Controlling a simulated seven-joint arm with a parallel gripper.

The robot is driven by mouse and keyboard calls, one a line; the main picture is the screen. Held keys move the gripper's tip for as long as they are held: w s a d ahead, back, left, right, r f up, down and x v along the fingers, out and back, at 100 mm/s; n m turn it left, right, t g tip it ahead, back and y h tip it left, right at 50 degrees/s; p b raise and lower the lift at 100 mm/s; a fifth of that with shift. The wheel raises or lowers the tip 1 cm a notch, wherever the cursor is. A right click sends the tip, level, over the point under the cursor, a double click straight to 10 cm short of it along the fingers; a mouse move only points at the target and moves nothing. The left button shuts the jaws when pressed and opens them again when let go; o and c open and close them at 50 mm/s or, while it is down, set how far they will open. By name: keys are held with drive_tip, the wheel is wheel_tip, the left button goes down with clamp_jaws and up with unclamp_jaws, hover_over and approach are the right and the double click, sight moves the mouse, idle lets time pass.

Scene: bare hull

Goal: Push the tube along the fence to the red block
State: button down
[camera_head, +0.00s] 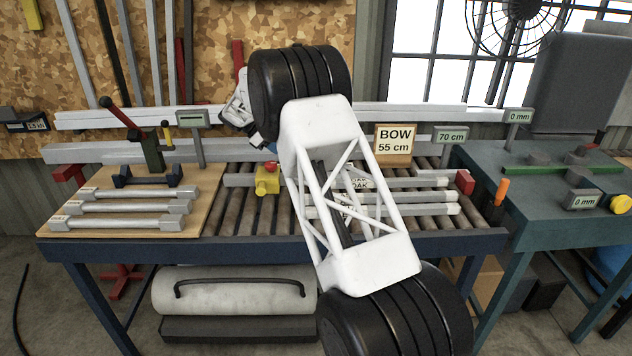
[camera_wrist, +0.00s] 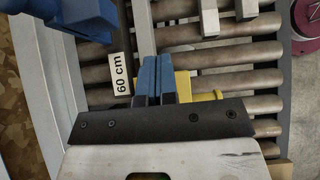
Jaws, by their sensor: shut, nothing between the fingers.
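Several grey tubes (camera_head: 435,197) lie lengthwise on the roller table, partly hidden behind my arm in the head view. The near ends of two tubes (camera_wrist: 205,20) show in the wrist view. The red block (camera_head: 464,181) stands at the right end of the rollers, by the tubes' right ends. My gripper (camera_wrist: 156,62) is shut and empty, its blue fingers over the rollers near the fence. In the head view its fingertips are hard to make out.
A yellow block (camera_head: 267,180) with a red knob sits on the rollers; yellow shows beside my fingers (camera_wrist: 190,88). A wooden board (camera_head: 90,205) with several tubes lies left. A "BOW 55 cm" sign (camera_head: 395,143) stands behind. A green bench (camera_head: 540,210) stands right.

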idle(0.4)
drive_tip(key=x, duration=2)
drive_tip(key=shift+d, duration=0.1)
drive_tip(key=shift+d, duration=1.9)
drive_tip(key=v, duration=2)
drive_tip(key=shift+r, duration=0.1)
